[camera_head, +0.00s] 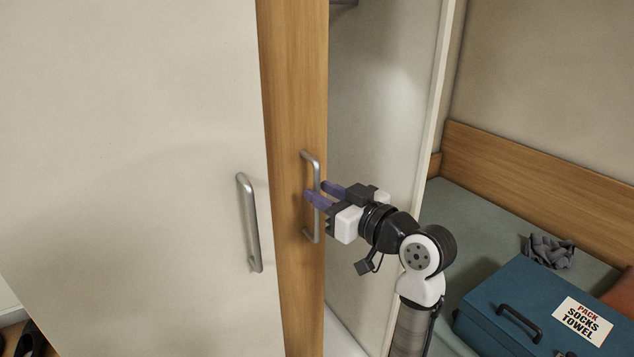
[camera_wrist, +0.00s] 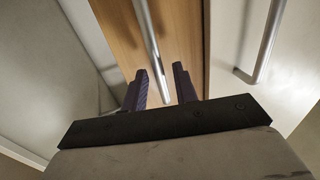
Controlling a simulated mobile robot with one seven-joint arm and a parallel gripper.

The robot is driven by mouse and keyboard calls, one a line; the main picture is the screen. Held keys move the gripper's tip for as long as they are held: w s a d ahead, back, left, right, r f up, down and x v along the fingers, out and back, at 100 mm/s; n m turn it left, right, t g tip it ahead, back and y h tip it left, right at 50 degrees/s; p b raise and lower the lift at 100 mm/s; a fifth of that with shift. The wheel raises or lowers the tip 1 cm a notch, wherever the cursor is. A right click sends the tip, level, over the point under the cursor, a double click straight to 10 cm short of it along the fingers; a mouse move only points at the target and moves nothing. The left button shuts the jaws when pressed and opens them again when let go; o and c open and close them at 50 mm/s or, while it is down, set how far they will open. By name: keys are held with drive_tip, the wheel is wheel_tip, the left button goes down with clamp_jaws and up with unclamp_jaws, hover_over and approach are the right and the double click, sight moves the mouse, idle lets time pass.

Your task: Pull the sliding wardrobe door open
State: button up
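The wood-faced sliding door (camera_head: 293,75) stands as a narrow strip beside a white door panel (camera_head: 120,150). Its upright grey bar handle (camera_head: 317,222) also shows in the wrist view (camera_wrist: 147,35). To the right of the wood door, the wardrobe's pale interior (camera_head: 375,110) shows through a gap. My gripper (camera_head: 314,189) is at the wood door's handle, its purple fingers open. In the wrist view the bar runs down between the two fingertips (camera_wrist: 161,82), with a small gap seen on each side. Contact with the bar cannot be told.
The white panel has its own bar handle (camera_head: 249,222), left of my gripper. A bed (camera_head: 480,225) with a wooden board (camera_head: 540,185) is at the right. On it are a blue case (camera_head: 490,310) labelled "Pack socks towel" and a grey cloth (camera_head: 549,251).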

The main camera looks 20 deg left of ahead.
drive_tip(key=shift+x, duration=1.15)
clamp_jaws()
